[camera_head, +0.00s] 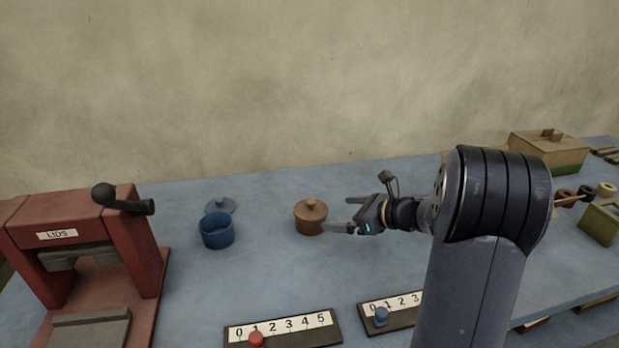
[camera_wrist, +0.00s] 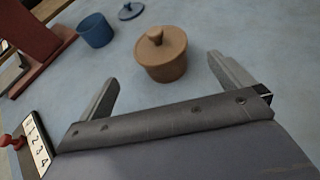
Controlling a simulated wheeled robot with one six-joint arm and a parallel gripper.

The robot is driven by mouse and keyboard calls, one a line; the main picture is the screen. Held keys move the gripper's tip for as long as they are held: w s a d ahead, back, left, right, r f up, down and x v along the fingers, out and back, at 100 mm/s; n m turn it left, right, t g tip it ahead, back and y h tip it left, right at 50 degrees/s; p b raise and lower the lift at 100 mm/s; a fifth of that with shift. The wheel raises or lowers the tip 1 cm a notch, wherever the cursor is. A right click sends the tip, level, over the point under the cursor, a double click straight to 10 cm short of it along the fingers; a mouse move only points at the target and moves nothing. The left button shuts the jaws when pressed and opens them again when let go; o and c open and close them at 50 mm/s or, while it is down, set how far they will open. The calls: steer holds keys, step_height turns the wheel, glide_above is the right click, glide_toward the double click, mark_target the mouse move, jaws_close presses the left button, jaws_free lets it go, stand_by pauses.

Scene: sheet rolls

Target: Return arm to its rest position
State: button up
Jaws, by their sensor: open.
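My gripper (camera_head: 347,214) is open and empty above the blue table (camera_head: 270,265), at the end of my arm in the middle of the head view. In the wrist view the two fingers of my gripper (camera_wrist: 168,85) stand wide apart. A brown lidded pot (camera_head: 310,218) stands upright just left of my gripper in the head view. In the wrist view the pot (camera_wrist: 160,57) shows beyond the fingertips, and I see no finger touching it. My arm hides part of the table on the right.
A blue open pot (camera_head: 217,232) stands left of the brown pot, with a blue lid (camera_head: 221,206) behind it. A red press labelled LIDS (camera_head: 90,235) is at far left. Two number scales (camera_head: 283,328) lie in front. Boxes (camera_head: 548,152) and small rolls (camera_head: 606,188) are at right.

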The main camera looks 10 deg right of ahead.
mark_target(319, 212)
steer(key=shift+w, duration=0.1)
steer(key=shift+x, duration=3.15)
steer(key=shift+a, duration=0.1)
